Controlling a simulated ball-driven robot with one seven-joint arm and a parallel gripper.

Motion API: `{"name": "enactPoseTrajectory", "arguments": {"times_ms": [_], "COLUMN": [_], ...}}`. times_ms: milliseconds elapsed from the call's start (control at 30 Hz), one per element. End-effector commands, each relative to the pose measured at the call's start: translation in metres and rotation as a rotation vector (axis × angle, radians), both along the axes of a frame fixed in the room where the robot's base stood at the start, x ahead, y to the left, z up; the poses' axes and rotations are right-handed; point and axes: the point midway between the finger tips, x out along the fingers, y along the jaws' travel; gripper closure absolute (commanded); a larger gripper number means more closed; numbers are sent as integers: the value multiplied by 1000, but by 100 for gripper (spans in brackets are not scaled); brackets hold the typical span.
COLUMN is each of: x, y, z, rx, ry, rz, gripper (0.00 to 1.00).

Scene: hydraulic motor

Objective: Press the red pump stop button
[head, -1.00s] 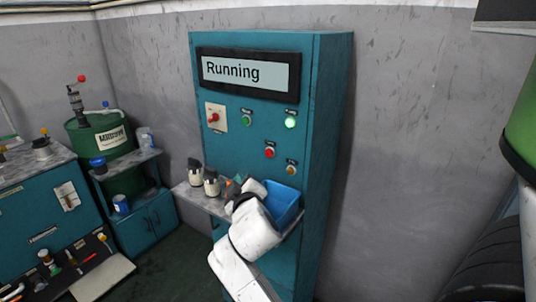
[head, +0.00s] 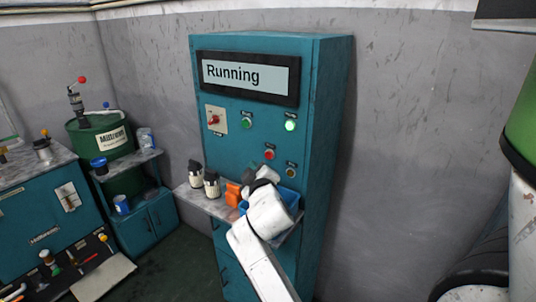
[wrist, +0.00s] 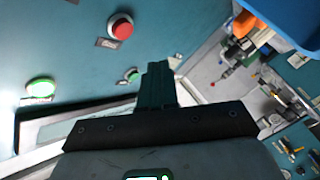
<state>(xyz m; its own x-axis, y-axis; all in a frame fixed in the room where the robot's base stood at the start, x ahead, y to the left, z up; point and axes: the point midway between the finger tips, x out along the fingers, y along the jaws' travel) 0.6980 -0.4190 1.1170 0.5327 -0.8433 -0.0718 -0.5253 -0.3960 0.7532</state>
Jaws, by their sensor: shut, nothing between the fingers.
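The red button (head: 269,154) is on the front of the teal cabinet, below the row of green buttons. In the wrist view, the red button (wrist: 121,26) stands out from the panel at upper left of my fingers, apart from them. My gripper (head: 252,170) is in front of the panel, just below and left of the red button in the head view. In the wrist view, my gripper (wrist: 157,68) is shut and empty, its fingers together. The display (head: 240,77) reads "Running".
A lit green button (head: 290,124), a dimmer green button (head: 247,122), an amber button (head: 291,172) and a red rotary switch (head: 214,119) are nearby. A shelf below holds dark-topped bottles (head: 195,175), an orange object (head: 233,194) and a blue bin (head: 290,198).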

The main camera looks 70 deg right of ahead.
Motion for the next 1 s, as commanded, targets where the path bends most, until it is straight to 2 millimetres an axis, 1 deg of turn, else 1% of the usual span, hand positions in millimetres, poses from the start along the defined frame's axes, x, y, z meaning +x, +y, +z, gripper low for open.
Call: {"name": "enactPoseTrajectory", "arguments": {"times_ms": [33,200,400,1000], "x": [-3,-6,-10,-10], "y": [-8,-25,-37,-39], "z": [2,2,1,0], "rx": [0,1,0,0], "ry": [-1,0,-1,-1], "rz": [-4,-2,-3,-2], "gripper": [100,100,100,100]}}
